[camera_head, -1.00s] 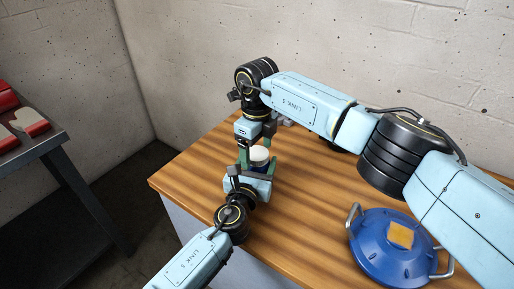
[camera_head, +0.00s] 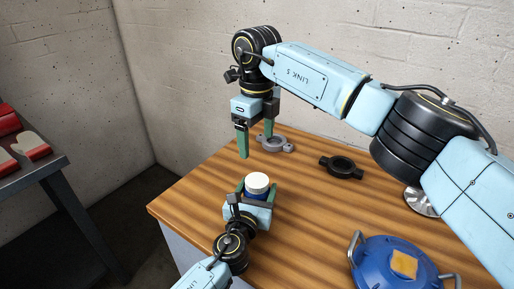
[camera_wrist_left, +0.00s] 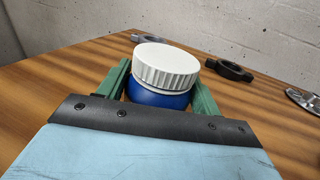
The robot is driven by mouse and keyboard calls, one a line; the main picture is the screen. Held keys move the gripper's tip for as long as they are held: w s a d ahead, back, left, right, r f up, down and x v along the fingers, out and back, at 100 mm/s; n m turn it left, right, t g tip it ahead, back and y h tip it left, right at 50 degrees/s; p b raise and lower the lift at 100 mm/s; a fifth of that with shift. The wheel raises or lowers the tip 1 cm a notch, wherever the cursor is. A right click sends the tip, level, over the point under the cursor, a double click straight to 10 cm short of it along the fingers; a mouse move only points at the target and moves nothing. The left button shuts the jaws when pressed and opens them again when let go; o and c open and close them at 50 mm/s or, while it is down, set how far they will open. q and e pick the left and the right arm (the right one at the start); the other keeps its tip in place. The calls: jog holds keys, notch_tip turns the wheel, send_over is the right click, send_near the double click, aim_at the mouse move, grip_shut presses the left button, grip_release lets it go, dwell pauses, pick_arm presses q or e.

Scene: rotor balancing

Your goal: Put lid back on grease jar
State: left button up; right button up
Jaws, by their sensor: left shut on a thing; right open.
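The grease jar (camera_wrist_left: 158,95) is blue, and its white ribbed lid (camera_wrist_left: 165,65) sits on its top. In the left wrist view the lid looks slightly tilted; I cannot tell whether it is screwed down. The lid also shows in the head view (camera_head: 257,182), above the blue jar (camera_head: 256,195). My left gripper (camera_head: 255,192) is shut on the jar, with a green finger on each side of it. My right gripper (camera_head: 256,147) is open and empty, fingers pointing down, above and behind the jar, apart from the lid.
A grey ring part (camera_head: 275,144) and a black ring part (camera_head: 341,167) lie at the back of the wooden table (camera_head: 310,220). A blue round housing with handles (camera_head: 385,268) is at the front right. A side table with red bins (camera_head: 15,140) stands at the left.

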pick_arm(q)
jog(key=o, duration=2)
jog(key=shift+c, duration=0.2)
jog(key=p+v, duration=0.2)
jog(key=v, duration=1.1)
jog(key=shift+s, duration=0.2)
jog(key=shift+r, duration=0.1)
